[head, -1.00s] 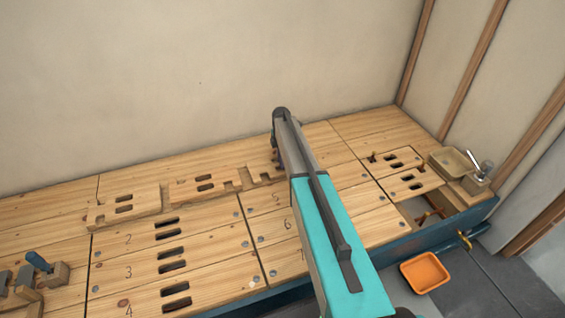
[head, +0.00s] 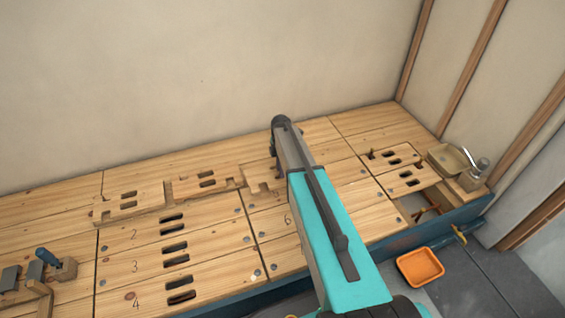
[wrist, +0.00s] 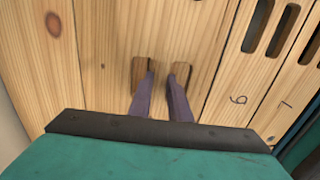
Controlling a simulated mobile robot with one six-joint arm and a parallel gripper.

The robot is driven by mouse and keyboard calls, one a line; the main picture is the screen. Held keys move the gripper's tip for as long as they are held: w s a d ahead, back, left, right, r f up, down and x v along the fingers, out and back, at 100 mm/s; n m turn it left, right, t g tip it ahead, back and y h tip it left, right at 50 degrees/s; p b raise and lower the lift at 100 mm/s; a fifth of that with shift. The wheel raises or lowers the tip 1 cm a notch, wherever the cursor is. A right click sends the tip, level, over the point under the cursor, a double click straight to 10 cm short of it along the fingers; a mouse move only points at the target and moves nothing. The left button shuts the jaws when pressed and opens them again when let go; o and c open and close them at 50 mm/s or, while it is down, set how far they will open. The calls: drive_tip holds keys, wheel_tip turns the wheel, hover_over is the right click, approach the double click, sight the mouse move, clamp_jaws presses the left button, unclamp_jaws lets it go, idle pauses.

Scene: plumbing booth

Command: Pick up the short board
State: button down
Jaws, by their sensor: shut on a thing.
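The short board (wrist: 105,75) is pale wood with two dark slots in the wrist view. My gripper (wrist: 160,80) has one finger at each slot, shut on the wooden strip between them. In the head view part of the short board (head: 262,180) shows just left of my arm, and my arm hides the rest. My fingertips are hidden there too. I cannot tell how far the board is off the bench.
The wooden bench (head: 200,250) has slotted, numbered planks. Notched boards (head: 135,198) lie to the left along the back. A tray (head: 452,158) is at the right. An orange bin (head: 420,267) is on the floor.

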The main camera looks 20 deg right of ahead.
drive_tip(key=shift+s+a+r+p, duration=0.15)
drive_tip(key=shift+s+a, duration=0.2)
drive_tip(key=shift+s, duration=0.5)
drive_tip(key=shift+s+a+r+p, duration=0.1)
drive_tip(key=shift+s+a+p, duration=0.15)
drive_tip(key=shift+s, duration=0.55)
drive_tip(key=shift+s+a+r+p, duration=0.1)
drive_tip(key=shift+s+a, duration=0.3)
drive_tip(key=shift+s, duration=0.45)
drive_tip(key=a+r+m, duration=0.3)
drive_tip(key=r, duration=0.7)
drive_tip(key=a+r+m, duration=0.3)
drive_tip(key=r, duration=0.7)
wheel_tip(320, 180, up, 20)
drive_tip(key=f+m, duration=0.1)
drive_tip(key=m, duration=0.5)
hover_over(281, 182)
drive_tip(key=s+a, duration=0.5)
drive_tip(key=a, duration=0.6)
drive_tip(key=shift+w+a+r, duration=0.15)
drive_tip(key=shift+r, duration=0.1)
